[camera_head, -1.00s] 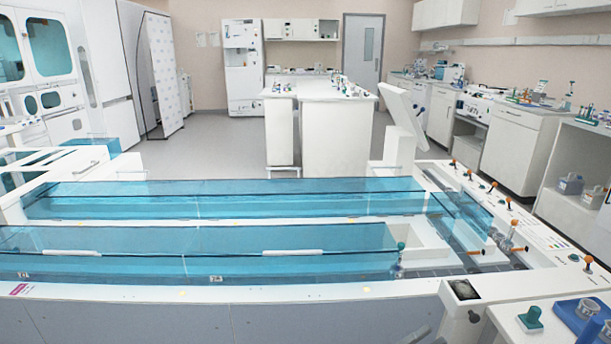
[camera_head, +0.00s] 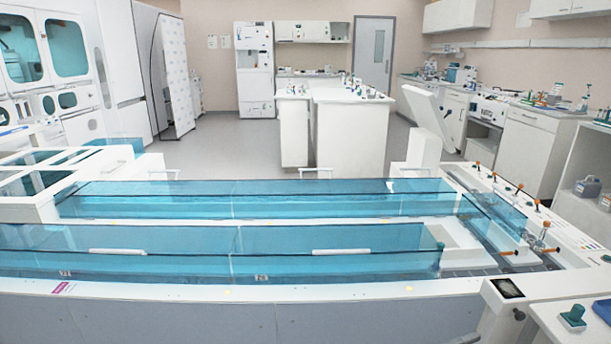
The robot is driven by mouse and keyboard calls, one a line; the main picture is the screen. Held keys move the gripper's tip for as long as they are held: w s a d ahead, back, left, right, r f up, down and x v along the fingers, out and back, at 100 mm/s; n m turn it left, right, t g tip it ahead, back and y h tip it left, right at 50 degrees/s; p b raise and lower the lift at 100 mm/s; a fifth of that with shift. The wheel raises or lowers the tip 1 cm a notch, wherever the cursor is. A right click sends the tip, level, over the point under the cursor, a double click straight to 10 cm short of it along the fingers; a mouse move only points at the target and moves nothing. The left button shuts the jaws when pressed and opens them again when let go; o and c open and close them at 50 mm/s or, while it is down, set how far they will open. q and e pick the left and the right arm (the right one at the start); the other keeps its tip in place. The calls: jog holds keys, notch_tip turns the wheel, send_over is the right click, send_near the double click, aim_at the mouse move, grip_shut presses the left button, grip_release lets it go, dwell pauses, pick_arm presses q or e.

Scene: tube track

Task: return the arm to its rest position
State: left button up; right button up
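Neither of my grippers shows in the head view, and no part of my arms can be made out. The tube track (camera_head: 200,291) spans the front of the picture, with long blue transparent covers (camera_head: 205,240) over its channels. Its right end has an open section beside the covers, with a row of orange-topped knobs (camera_head: 497,178) along the edge. I cannot tell from this view where either arm is.
A white island bench (camera_head: 350,135) stands behind the track. Grey floor (camera_head: 225,150) is clear behind the track.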

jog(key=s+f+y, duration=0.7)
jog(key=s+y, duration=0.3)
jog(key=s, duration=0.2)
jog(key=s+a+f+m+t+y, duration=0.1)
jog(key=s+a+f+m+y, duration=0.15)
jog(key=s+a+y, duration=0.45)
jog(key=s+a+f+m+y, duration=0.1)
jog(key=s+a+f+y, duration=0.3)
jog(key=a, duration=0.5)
pick_arm(q)
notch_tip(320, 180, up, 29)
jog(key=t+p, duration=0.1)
jog(key=p, duration=2.5)
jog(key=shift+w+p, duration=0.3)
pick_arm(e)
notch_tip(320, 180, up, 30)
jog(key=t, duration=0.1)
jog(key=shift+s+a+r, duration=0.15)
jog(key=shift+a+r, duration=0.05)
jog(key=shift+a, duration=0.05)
